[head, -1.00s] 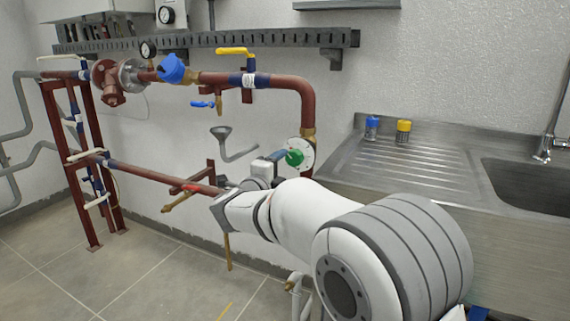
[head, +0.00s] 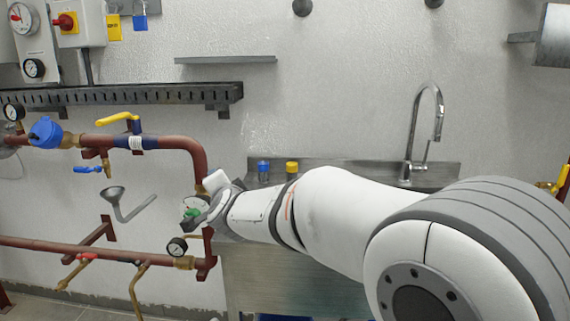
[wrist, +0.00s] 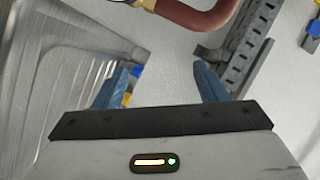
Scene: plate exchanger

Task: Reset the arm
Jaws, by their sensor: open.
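My white and grey arm reaches from the lower right toward the red pipework in the head view. Its far end is near the pipe's lower right bend, and the fingers cannot be made out clearly there. In the wrist view my gripper (wrist: 161,84) is open, with its two blue fingers spread apart. Nothing is between them but a view of the pale wall.
The red pipe (head: 170,143) carries a yellow-handled valve (head: 118,119) and a blue cap (head: 45,132). A gauge (head: 177,247) is below my wrist. A sink faucet (head: 437,115), a blue jar (head: 263,170) and a yellow jar (head: 292,169) are behind my arm.

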